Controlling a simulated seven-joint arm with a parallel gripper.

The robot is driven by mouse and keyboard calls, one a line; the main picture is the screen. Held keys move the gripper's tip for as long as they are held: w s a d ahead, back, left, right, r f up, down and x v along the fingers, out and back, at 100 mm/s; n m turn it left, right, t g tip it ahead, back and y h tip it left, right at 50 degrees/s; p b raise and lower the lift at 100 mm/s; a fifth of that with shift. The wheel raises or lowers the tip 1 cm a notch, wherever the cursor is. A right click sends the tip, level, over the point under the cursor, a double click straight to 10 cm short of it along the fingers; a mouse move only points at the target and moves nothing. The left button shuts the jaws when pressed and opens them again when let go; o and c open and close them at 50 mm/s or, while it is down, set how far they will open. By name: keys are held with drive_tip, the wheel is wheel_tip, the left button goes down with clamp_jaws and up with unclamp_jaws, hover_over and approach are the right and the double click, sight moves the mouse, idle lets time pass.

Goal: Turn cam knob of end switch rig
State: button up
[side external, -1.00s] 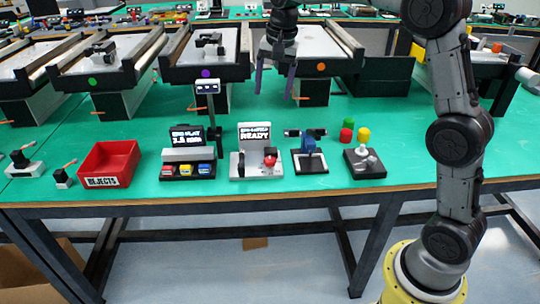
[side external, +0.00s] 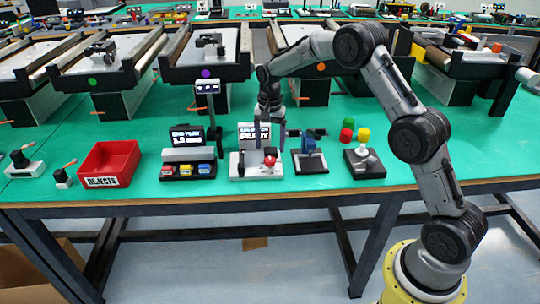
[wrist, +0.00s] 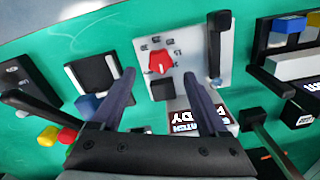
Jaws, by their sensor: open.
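The end switch rig is a white base plate (side external: 241,172) with an upright sign (side external: 248,133) reading READY and a red cam knob (side external: 270,160). In the wrist view the red knob (wrist: 160,62) sits on the white plate (wrist: 182,50) among dark dial marks, with a black lever-like part (wrist: 219,40) beside it. My gripper (side external: 269,144) is over the rig, pointing down. In the wrist view its open fingers (wrist: 160,74) appear either side of the knob, with nothing between them. I cannot tell how far above the knob the tips are.
A blue-topped device (side external: 309,147) on a black plate stands close right of the rig. A black block with round parts (side external: 365,172) is further right. A display panel with coloured buttons (side external: 188,170) stands left, then a red rejects bin (side external: 108,162). Conveyors line the back.

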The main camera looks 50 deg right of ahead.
sight(270, 159)
drive_tip(key=shift+f, duration=2.5)
clamp_jaws()
